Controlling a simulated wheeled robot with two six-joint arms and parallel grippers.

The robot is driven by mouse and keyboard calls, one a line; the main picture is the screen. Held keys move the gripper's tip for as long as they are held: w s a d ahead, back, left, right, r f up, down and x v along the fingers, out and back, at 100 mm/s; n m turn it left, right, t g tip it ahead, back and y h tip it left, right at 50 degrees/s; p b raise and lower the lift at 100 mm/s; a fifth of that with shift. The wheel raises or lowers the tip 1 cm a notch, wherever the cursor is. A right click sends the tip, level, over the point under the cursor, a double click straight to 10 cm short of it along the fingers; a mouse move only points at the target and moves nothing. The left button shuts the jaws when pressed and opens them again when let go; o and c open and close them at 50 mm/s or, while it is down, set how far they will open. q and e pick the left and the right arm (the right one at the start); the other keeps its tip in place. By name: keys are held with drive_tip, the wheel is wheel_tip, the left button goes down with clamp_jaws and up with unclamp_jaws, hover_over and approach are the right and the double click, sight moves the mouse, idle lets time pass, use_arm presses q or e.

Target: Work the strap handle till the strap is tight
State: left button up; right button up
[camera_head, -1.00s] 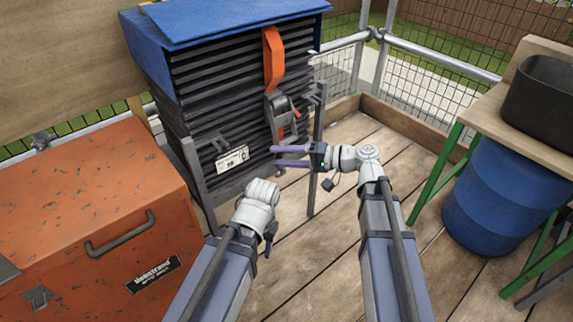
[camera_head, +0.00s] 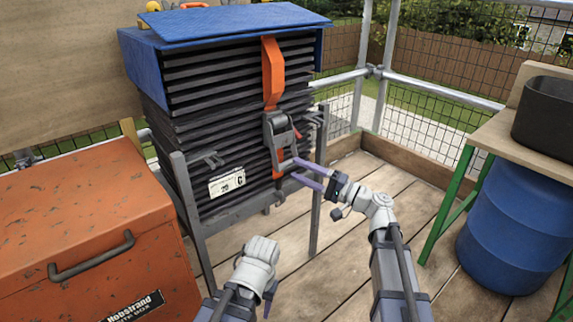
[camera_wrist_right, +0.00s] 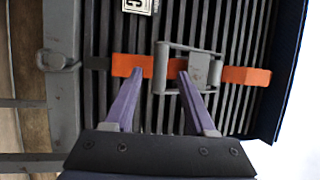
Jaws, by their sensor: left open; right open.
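An orange strap (camera_head: 270,75) runs down the front of a stack of dark tiles (camera_head: 210,124). A grey ratchet buckle with its handle (camera_head: 280,131) sits on the strap at mid height. My right gripper (camera_head: 297,170) is open, its purple fingers pointing at the stack just below the buckle. In the right wrist view, the fingertips of this gripper (camera_wrist_right: 160,74) lie over the strap (camera_wrist_right: 245,76) and the buckle (camera_wrist_right: 188,68), one near the handle bar. Contact cannot be told. My left gripper (camera_head: 268,295) is low in front of the stack, mostly hidden behind its wrist.
A blue cover (camera_head: 235,22) lies on top of the stack, and a grey rack (camera_head: 190,215) holds it. An orange metal box (camera_head: 75,235) stands at left. A bench with a black tub (camera_head: 548,115) and a blue barrel (camera_head: 510,220) stand at right. Floor boards between are clear.

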sight(290, 166)
drive_tip(key=shift+p+x, duration=0.3)
drive_tip(key=shift+x, duration=2.1)
drive_tip(key=shift+c, duration=0.4)
clamp_jaws()
